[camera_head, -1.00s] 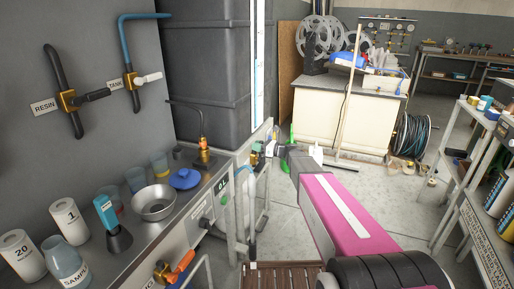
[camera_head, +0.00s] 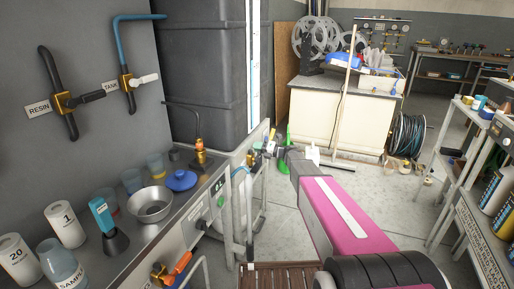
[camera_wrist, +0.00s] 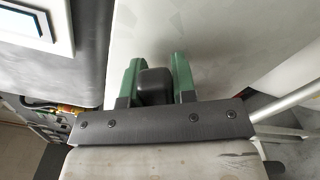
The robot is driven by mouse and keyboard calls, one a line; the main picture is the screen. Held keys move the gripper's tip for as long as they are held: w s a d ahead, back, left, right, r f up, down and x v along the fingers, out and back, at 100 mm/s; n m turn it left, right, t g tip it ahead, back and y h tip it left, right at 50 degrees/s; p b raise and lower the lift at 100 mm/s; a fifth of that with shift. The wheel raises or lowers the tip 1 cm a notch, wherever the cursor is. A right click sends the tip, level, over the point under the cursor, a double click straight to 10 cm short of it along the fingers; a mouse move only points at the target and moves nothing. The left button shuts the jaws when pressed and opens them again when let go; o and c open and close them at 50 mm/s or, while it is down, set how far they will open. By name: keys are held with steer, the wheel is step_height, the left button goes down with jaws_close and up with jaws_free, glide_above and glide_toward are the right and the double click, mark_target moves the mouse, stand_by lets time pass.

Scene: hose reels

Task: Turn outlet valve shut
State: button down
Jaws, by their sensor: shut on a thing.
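My gripper (camera_head: 275,149) is at the end of my pink and grey arm, beside the lower front of the big dark tank (camera_head: 204,70). In the wrist view my gripper (camera_wrist: 156,72) has its two green fingers on either side of a dark, rounded block (camera_wrist: 155,88), which looks like the valve handle, and is shut on it. A small brass-coloured valve fitting (camera_head: 257,147) shows just left of my gripper in the head view. The handle's angle and the rest of the valve body are hidden by my gripper and too small to tell.
A steel bench (camera_head: 165,228) with a bowl (camera_head: 150,204), bottles and an orange-handled valve (camera_head: 178,268) stands at left. Wall valves labelled RESIN (camera_head: 62,103) and TANK (camera_head: 130,80) are above it. A shelf rack stands at right. The floor (camera_head: 330,200) between is mostly clear.

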mark_target(259, 153)
steer(key=shift+w+d+f+m, duration=0.15)
steer(key=shift+f+m, duration=0.5)
steer(key=shift+m, duration=0.45)
steer(key=shift+w+f+m, duration=0.2)
steer(key=shift+f+m, duration=0.5)
steer(key=shift+m, duration=0.4)
steer(key=shift+w+d+f+m, duration=0.15)
steer(key=shift+f+m, duration=0.5)
steer(key=shift+m, duration=0.45)
steer(key=c, duration=0.9)
jaws_free()
steer(key=v, duration=1)
steer(key=shift+s+d, duration=0.15)
steer(key=shift+d, duration=0.2)
